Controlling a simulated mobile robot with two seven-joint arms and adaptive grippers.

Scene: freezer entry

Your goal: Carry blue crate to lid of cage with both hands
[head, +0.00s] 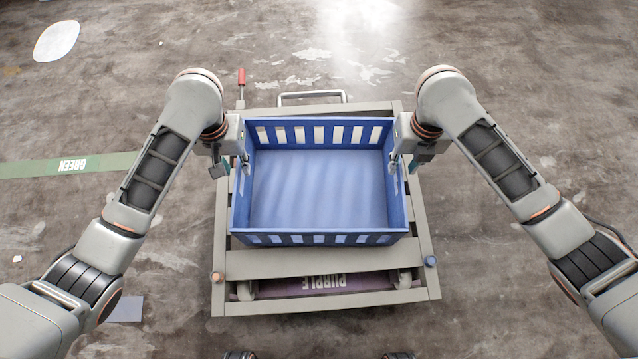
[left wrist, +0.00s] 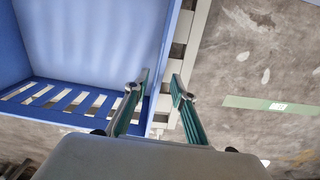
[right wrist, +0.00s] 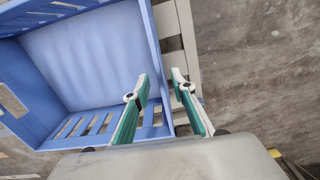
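The blue crate (head: 320,238) is empty, with slotted long walls. It is over the grey slatted lid of the cage (head: 310,264) and looks level; whether its whole base touches the slats is hidden. My left gripper (head: 232,166) is at the crate's left wall. In the left wrist view, its fingers (left wrist: 157,88) stand apart, one on each side of the wall, with a gap showing. My right gripper (head: 402,160) is at the right wall. In the right wrist view, its fingers (right wrist: 160,84) likewise straddle the wall with a gap.
The cage has a metal handle (head: 311,95) at the far side, a red-tipped lever (head: 241,80) and casters (head: 404,279). A green floor strip (head: 70,165) lies left. The surrounding floor is largely clear.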

